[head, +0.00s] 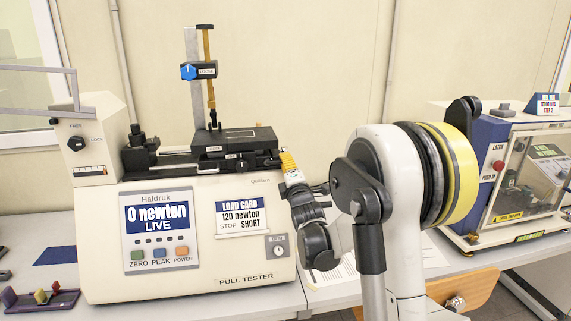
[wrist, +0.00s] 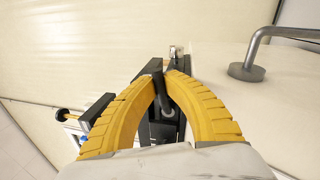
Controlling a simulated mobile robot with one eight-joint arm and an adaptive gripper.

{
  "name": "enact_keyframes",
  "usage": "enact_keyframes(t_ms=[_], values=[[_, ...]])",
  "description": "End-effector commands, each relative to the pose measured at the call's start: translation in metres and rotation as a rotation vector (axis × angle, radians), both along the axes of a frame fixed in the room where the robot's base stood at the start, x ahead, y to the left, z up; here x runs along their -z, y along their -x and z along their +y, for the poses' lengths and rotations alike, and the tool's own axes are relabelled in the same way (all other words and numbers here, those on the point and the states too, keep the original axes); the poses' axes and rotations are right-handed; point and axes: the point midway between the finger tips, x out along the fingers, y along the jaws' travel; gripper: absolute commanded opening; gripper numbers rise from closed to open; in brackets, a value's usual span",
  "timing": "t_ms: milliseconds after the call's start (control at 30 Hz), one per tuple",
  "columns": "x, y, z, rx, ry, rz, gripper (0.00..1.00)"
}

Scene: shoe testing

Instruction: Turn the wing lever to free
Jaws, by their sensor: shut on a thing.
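The pull tester (head: 260,265) stands on the bench. A small black knob (head: 75,143) sits on its left tower between the labels FREE and LOCK; which one it points to is too small to tell. My gripper (head: 287,160) is at the right end of the tester's black top slide (head: 225,155). In the wrist view, my yellow fingers (wrist: 165,78) are closed around a dark upright bar (wrist: 156,80) at the end of the black slide. I cannot tell whether this bar is the wing lever. The fingers hide much of it in the head view.
A bent grey rod (wrist: 250,62) with a round foot stands right of my fingers in the wrist view. A post with a blue knob (head: 188,72) rises behind the slide. A test cabinet (head: 530,175) stands at right, and a purple tray (head: 40,299) lies front left.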

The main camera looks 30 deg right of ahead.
Motion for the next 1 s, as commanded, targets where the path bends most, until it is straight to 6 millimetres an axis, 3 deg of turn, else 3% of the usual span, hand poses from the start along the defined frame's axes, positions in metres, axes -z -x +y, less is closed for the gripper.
enact_keyframes(t_ms=[1000], values=[[-0.041,-0.008,0.030,-0.001,0.903,0.260,0.00]])
